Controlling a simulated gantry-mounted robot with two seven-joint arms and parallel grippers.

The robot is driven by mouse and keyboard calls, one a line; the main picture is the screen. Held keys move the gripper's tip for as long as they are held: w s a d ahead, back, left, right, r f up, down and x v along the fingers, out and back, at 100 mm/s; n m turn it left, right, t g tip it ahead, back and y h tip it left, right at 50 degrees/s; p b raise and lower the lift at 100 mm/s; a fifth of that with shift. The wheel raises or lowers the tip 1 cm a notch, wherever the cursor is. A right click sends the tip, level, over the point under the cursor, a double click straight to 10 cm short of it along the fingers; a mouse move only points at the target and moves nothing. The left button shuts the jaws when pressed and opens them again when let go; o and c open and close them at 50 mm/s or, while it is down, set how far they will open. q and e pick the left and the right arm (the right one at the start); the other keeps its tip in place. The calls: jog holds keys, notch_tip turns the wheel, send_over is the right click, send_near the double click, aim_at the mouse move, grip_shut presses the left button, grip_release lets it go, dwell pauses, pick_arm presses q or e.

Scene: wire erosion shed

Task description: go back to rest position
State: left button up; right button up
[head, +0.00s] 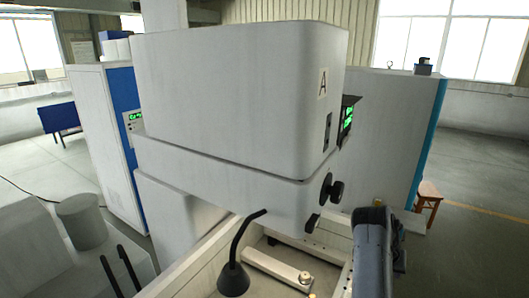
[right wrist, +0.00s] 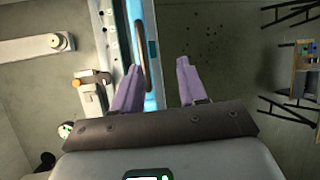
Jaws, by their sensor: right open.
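My right gripper (right wrist: 158,78) shows in the right wrist view as two purple fingers held apart, with nothing gripped between them. A brown curved bar (right wrist: 140,45) and a bright blue strip (right wrist: 152,100) lie beyond the fingers, near the left one. In the head view, part of my right arm (head: 372,245) rises at the lower right, in front of the machine's open tank; its fingers are hidden there. My left arm and gripper do not show in either view.
A large white machine marked A (head: 240,90) fills the middle. Below it are a black lamp (head: 233,278) and a pale metal arm (head: 275,268). A white cabinet (head: 390,130) stands behind, with a wooden stool (head: 428,200) beside it. Open floor lies at the far right.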

jog(key=s+d+f+n+t+h+p, duration=0.1)
jog(key=s+d+f+n+t+h, duration=0.1)
jog(key=s+d+n, duration=0.35)
jog(key=s+d+f+n+t+h+p, duration=0.1)
jog(key=s+d+f+n+t, duration=0.15)
jog(key=d+n, duration=0.6)
jog(key=s+a+f+n+g+y+p, duration=0.1)
jog(key=s+a+f+n+y, duration=0.2)
jog(key=s+a+n, duration=1.1)
jog(key=s+a+f+n+g+y+p, duration=0.1)
jog(key=s+a+n+y, duration=0.4)
jog(key=s+a+n, duration=1)
jog(key=a+f+g, duration=0.1)
jog(key=a+f, duration=0.1)
jog(key=a, duration=0.1)
jog(key=shift+s+n+p, duration=0.15)
jog(key=shift+n+p, duration=0.15)
jog(key=shift+n, duration=0.1)
